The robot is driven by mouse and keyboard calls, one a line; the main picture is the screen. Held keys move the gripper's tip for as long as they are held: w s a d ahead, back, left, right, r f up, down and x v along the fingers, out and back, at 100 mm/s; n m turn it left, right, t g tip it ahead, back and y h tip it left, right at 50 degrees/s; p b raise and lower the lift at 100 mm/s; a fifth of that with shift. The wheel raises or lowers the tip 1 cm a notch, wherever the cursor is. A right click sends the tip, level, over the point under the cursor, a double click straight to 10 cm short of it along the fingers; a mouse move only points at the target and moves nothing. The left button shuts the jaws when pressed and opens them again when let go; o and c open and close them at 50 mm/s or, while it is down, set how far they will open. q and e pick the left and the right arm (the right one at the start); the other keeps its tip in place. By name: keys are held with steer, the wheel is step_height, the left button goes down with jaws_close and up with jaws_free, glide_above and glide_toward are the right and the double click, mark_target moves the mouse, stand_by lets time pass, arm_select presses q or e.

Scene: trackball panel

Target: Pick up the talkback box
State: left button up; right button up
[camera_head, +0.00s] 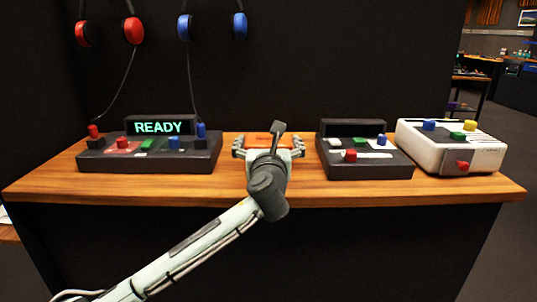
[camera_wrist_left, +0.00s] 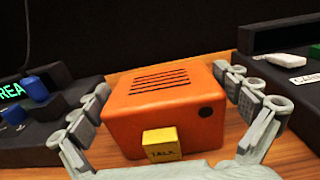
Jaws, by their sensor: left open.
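The talkback box is an orange box with a slotted top, a dark round spot and a yellow TALK key on its front. It fills the middle of the left wrist view (camera_wrist_left: 165,105). In the head view only a sliver of the talkback box (camera_head: 262,138) shows behind my left gripper (camera_head: 268,150). My left gripper is open, with one finger on each side of the box, as the left wrist view (camera_wrist_left: 165,112) shows. I cannot tell whether the fingers touch the box. The box rests on the wooden counter. My right gripper is not in view.
On the counter (camera_head: 300,192), a dark panel with a READY display (camera_head: 150,160) stands left of my gripper. A second dark panel (camera_head: 365,168) and a white box (camera_head: 455,158) stand to the right. Red (camera_head: 133,30) and blue (camera_head: 184,28) headphones hang above, their cords running down.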

mark_target(268, 139)
arm_select(q)
steer(key=c, duration=0.7)
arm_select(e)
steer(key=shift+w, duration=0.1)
arm_select(q)
steer(key=shift+r, duration=0.1)
steer(key=shift+r, duration=0.25)
step_height(268, 139, up, 4)
steer(key=shift+f+p, duration=0.2)
steer(key=shift+p, duration=0.2)
steer(key=s+a+r, duration=0.2)
steer(key=a, duration=0.1)
steer(key=s+a+r, duration=0.2)
steer(key=a, duration=0.1)
steer(key=s+a+r+p, duration=0.1)
steer(key=s+a+r, duration=0.1)
steer(key=a, duration=0.2)
steer(key=shift+r, duration=0.4)
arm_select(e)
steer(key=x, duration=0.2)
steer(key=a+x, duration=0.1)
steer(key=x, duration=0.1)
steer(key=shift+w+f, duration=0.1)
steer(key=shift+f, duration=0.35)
